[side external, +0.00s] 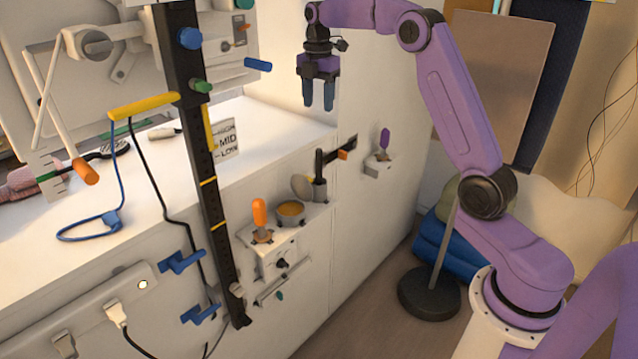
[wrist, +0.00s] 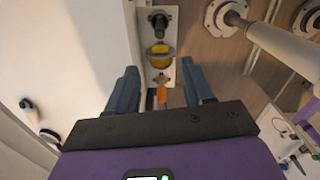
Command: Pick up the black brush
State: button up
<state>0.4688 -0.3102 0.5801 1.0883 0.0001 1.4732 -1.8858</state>
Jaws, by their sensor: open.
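A dark oval brush-like head (side external: 110,149) lies on the white top at the left in the side view, partly behind a blue cord and yellow bar. A slim black upright handle (side external: 319,162) stands in a grey cup (side external: 319,188) on the small wall shelf; I cannot tell which of the two is the black brush. My gripper (side external: 318,106) points down, open and empty, above the right end of the white top and clear of both. In the wrist view, the open fingers (wrist: 160,75) frame the shelf below, with a dark round top (wrist: 158,20) at its far end.
The shelf also holds an amber bowl (side external: 290,213) and an orange handle (side external: 260,212). A black post (side external: 195,130) with colored pegs stands left. A MID/LOW card (side external: 225,140) stands on the white top. A purple-handled item (side external: 384,139) is on the side wall.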

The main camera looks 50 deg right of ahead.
aim_at(318, 149)
notch_tip(318, 149, down, 12)
jog(key=shift+r, duration=0.15)
jog(key=shift+d+f, duration=0.15)
jog(key=shift+f, duration=2.9)
jog(key=shift+c, duration=0.3)
grip_shut()
